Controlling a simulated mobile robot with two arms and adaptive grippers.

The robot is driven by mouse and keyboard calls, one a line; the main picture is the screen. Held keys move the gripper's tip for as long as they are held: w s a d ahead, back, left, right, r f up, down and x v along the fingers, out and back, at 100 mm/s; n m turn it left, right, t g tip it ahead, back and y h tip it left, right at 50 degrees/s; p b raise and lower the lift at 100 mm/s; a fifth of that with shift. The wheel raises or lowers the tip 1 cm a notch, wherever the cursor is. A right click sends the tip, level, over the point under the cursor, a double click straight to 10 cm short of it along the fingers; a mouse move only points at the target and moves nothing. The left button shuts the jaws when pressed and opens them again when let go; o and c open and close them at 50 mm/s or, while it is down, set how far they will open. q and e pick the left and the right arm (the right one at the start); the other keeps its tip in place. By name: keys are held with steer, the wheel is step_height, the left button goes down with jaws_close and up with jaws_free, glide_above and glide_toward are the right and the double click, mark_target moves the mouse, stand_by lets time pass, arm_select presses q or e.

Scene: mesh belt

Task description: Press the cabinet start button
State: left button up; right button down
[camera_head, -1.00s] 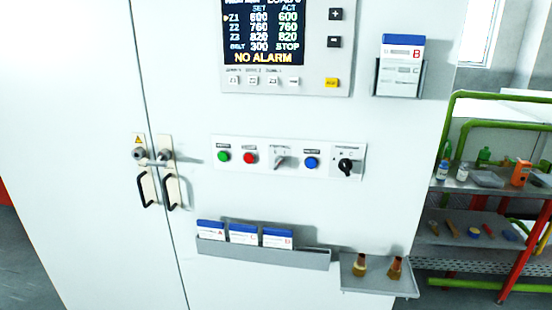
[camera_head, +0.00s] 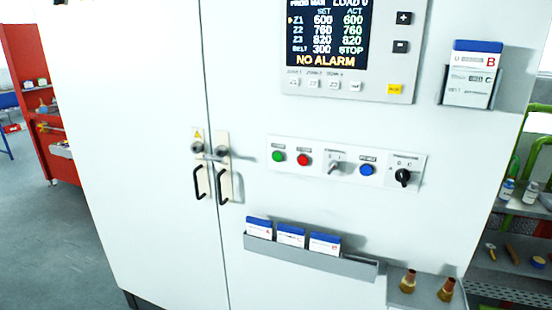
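The white cabinet (camera_head: 150,110) fills most of the head view. A white button panel (camera_head: 318,181) is on its front, right of the door handles. From left to right it carries a green button (camera_head: 278,156), a red button (camera_head: 303,160), a grey lever switch (camera_head: 335,167), a blue button (camera_head: 367,170) and a black rotary knob (camera_head: 402,177). The small labels above them are too blurred to read surely. The display (camera_head: 327,32) above shows NO ALARM, with STOP on the belt line. Neither of my grippers is in view.
Below the panel is a grey card tray (camera_head: 310,258) with blue-and-white cards. A small shelf (camera_head: 428,297) with two brass pieces juts out at lower right. A card holder (camera_head: 470,92) is at upper right. A red rack stands left and green-framed shelving right. Grey floor is clear at left.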

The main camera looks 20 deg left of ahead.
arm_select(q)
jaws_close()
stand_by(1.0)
